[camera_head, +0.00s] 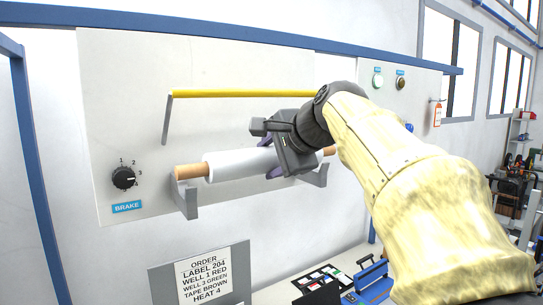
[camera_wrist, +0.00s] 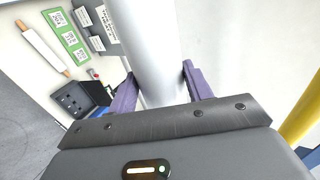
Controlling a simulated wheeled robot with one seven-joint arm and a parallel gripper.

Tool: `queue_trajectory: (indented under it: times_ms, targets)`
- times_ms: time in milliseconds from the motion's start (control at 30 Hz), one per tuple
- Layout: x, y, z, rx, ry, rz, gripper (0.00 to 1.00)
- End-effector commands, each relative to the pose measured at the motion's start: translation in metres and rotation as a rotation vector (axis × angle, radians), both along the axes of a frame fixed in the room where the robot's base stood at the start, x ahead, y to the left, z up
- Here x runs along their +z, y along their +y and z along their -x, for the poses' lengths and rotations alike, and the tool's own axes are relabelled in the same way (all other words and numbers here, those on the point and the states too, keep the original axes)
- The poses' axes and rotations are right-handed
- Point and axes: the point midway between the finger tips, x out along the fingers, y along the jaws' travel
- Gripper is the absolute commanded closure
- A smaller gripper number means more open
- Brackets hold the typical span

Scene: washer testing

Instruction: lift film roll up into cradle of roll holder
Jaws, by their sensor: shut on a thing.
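The film roll (camera_head: 238,164) is a white cylinder with a tan core showing at both ends. It lies across the grey cradle of the roll holder (camera_head: 188,200), at or just over its two arms; exact contact at the right arm (camera_head: 317,177) is unclear. My gripper (camera_head: 272,158) is around the roll right of its middle, with purple fingers shut on it. In the wrist view the white roll (camera_wrist: 152,45) passes between the two purple fingers (camera_wrist: 160,88). My gripper hides part of the roll's right side.
A yellow bar (camera_head: 240,94) runs above the roll. A brake dial (camera_head: 123,178) is on the panel at left. An order sign (camera_head: 203,275) stands below. Another white roll (camera_wrist: 42,45) lies on the bench in the wrist view, near labelled cards (camera_wrist: 68,35).

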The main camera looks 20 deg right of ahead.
Motion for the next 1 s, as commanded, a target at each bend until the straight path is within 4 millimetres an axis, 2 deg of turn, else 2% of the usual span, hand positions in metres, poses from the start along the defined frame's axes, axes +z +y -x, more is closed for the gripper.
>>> queue_trajectory:
  times_ms: [400, 700, 1000]
  targets:
    - [-0.002, 0.010, -0.027, 0.003, -0.003, 0.000, 0.95]
    - [-0.025, 0.010, -0.025, 0.002, -0.004, 0.000, 0.95]
    - [-0.035, 0.009, -0.025, 0.000, -0.005, 0.000, 0.95]
